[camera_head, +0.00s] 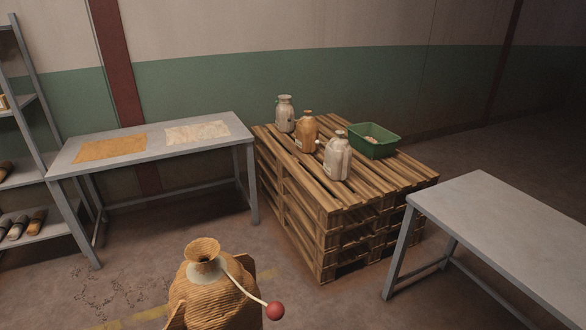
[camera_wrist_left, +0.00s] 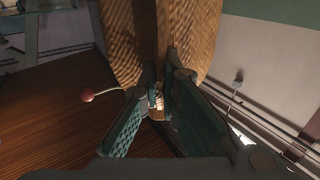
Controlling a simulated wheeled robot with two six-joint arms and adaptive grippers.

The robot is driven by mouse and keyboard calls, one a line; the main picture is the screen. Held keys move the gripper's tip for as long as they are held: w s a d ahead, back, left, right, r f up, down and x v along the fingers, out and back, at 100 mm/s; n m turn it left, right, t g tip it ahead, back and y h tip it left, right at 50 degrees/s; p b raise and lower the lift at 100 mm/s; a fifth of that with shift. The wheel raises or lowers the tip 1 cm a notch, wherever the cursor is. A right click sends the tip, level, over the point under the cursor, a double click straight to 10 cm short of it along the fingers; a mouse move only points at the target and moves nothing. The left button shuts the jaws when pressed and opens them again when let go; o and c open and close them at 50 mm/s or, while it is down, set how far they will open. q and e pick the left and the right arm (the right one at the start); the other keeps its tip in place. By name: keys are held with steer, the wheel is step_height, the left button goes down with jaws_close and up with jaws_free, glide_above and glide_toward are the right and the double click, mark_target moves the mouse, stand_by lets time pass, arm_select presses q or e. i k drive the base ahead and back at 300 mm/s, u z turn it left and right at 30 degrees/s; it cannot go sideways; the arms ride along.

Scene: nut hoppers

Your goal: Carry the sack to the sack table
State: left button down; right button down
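The sack (camera_head: 213,290) is tan and coarse-woven, with a gathered neck and a pale cord ending in a red ball. It stands upright at the bottom of the head view, its lower part cut off by the frame. In the left wrist view the sack (camera_wrist_left: 188,35) fills the top, and the two fingers of my left gripper (camera_wrist_left: 159,88) converge on a narrow ridge of it. Neither gripper shows in the head view. A grey table (camera_head: 75,160) with an orange and a whitish cloth is at left; a bare grey table (camera_head: 510,225) is at right. No label shows which is the sack table.
A stacked wooden pallet (camera_head: 345,205) stands between the tables, bearing two whitish jugs (camera_head: 338,158), a brown jug (camera_head: 307,130) and a green bin (camera_head: 373,142). A shelf rack (camera_head: 40,150) is at far left. Floor is open before the left table.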

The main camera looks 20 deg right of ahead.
mark_target(500, 226)
steer(key=z, duration=0.4)
steer(key=i, duration=1.8)
steer(key=z, duration=1.45)
steer(key=i, duration=0.95)
steer(key=z, duration=1.8)
steer(key=i, duration=0.75)
steer(key=z, duration=0.45)
